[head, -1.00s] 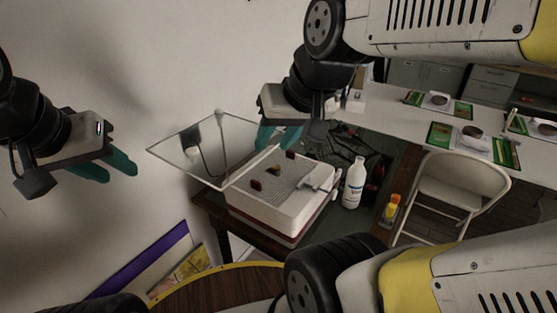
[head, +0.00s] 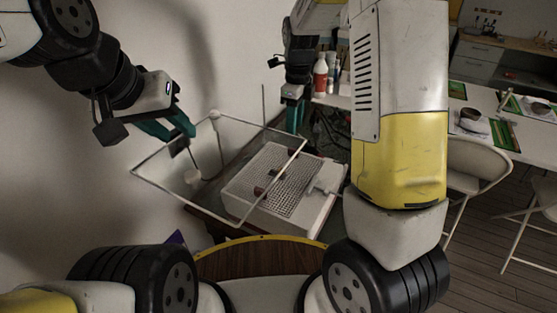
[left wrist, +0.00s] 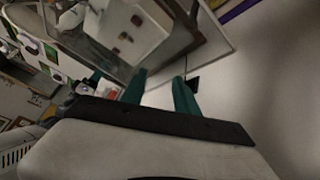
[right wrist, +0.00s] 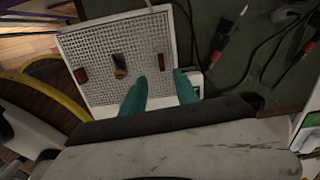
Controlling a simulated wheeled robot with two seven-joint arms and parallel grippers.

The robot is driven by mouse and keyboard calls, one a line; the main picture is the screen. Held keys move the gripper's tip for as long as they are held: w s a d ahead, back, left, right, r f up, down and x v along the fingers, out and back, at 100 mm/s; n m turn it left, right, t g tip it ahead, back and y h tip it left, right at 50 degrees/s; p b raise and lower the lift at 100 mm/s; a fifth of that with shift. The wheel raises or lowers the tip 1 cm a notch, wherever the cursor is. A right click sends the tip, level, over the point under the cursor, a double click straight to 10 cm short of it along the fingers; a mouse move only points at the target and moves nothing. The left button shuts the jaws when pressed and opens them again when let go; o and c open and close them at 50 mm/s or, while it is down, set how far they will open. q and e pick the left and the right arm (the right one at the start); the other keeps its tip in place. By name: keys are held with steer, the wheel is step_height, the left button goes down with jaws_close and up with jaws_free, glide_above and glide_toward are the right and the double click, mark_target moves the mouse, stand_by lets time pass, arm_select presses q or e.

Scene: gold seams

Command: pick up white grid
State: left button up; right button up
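The white grid (head: 293,192) is a fine mesh lying on top of a white box-like machine (head: 262,217). It also shows in the right wrist view (right wrist: 150,47), with two dark red pieces (right wrist: 81,75) and a brown-orange piece (right wrist: 119,66) on it. My right gripper (head: 294,117) is behind the grid in the head view. In the right wrist view its fingers (right wrist: 160,92) are apart and empty, near the grid's edge. My left gripper (head: 178,128) is left of the machine, by the clear framed panel (head: 150,180). Its fingers (left wrist: 159,92) are apart with nothing clearly between them.
The clear panel stands tilted beside the machine and overlaps part of the grid in the head view. Bottles (head: 320,74) stand behind, and a folding chair (head: 478,170) is to the right. Dark cables lie near my right gripper.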

steer(key=shift+w+f+m, duration=0.2)
steer(key=shift+f+m, duration=0.2)
steer(key=shift+f, duration=0.5)
step_height(320, 180, down, 7)
jaws_close()
